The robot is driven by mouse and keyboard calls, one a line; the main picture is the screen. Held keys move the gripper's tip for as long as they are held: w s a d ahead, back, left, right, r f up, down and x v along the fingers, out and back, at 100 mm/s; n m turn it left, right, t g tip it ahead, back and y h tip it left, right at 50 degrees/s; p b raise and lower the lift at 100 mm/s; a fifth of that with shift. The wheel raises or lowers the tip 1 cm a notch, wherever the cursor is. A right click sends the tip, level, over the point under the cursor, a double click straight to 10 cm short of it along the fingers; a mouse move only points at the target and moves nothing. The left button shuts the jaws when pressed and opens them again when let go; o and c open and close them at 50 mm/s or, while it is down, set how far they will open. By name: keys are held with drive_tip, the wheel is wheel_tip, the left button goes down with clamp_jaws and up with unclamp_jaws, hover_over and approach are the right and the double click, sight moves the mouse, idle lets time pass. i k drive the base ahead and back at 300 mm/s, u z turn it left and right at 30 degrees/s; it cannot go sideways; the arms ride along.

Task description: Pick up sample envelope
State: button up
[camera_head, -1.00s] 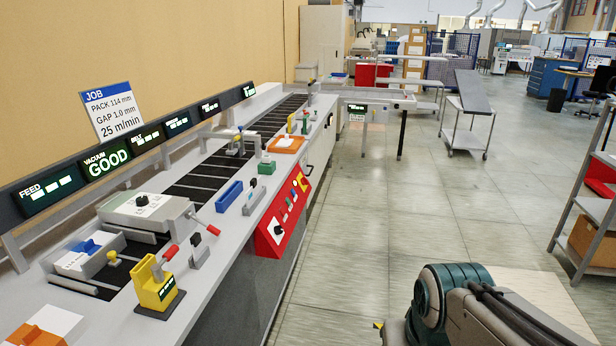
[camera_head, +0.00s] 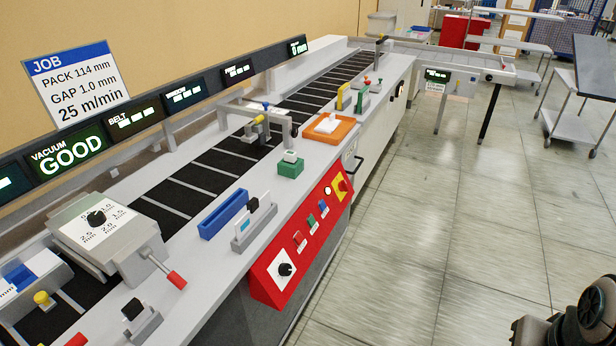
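No item is clearly marked as the sample envelope. A small white item (camera_head: 328,121) lies in an orange tray (camera_head: 318,136) on the machine's near ledge; it may be the envelope, but it is too small to tell. My gripper is not in view. Only a dark part of my arm shows at the bottom right corner, over the floor and well apart from the tray.
The long machine has a black belt (camera_head: 200,173), a grey dial unit (camera_head: 100,232) and a red control panel (camera_head: 300,240). A green block (camera_head: 291,166) sits near the tray. A grey cart (camera_head: 569,126) stands at far right. The floor (camera_head: 440,230) between is clear.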

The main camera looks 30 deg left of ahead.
sight(257, 208)
drive_tip(key=u, duration=0.5)
drive_tip(key=i, duration=0.95)
drive_tip(key=u, duration=1.5)
drive_tip(key=i, duration=0.55)
drive_tip(key=u, duration=0.5)
